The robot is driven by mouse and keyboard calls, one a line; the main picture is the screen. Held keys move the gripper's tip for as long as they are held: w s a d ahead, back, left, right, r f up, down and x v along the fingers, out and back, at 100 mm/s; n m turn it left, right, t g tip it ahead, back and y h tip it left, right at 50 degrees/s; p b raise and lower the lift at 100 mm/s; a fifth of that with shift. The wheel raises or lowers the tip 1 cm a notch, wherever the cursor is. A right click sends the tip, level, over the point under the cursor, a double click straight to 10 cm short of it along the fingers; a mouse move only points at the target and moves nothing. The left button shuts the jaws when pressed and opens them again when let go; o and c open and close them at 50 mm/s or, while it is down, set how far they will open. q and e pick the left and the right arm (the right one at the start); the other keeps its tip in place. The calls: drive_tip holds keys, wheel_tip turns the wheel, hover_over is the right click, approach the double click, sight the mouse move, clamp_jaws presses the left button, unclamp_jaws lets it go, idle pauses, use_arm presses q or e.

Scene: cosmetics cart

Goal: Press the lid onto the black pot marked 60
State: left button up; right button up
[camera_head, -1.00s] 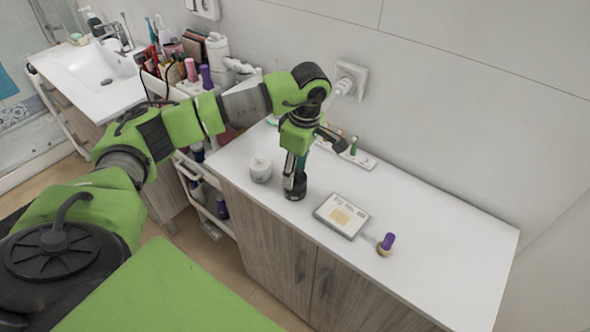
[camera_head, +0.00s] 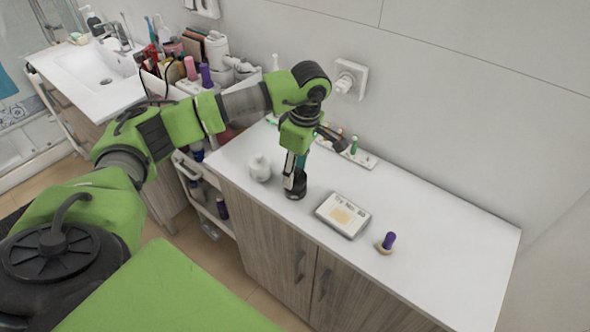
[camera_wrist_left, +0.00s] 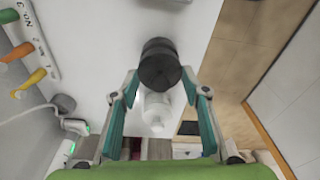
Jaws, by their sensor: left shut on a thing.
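My left gripper (camera_head: 293,180) points down over the white counter (camera_head: 430,240), with its fingertips closed on the round black lid. In the left wrist view the dark lid (camera_wrist_left: 160,71) sits between the two fingertips, and the black pot (camera_wrist_left: 158,45) shows just beyond it, with a seam between them. In the head view the pot (camera_head: 295,191) stands upright on the counter under my fingers. I cannot tell whether the lid is fully seated. The mark 60 is not readable. My right gripper is not in view.
A white jar (camera_head: 260,168) stands just left of the pot. A flat grey-white device (camera_head: 343,214) lies to the right, with a purple-topped object (camera_head: 387,242) beyond it. A white rack (camera_head: 362,158) with colored items is at the wall. The counter's right end is clear.

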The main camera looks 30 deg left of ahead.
use_arm(q)
drive_tip(key=o, duration=0.8)
drive_tip(key=o, duration=0.5)
drive_tip(key=shift+r, duration=0.1)
drive_tip(key=shift+r+p, duration=2)
drive_tip(key=shift+r, duration=1.45)
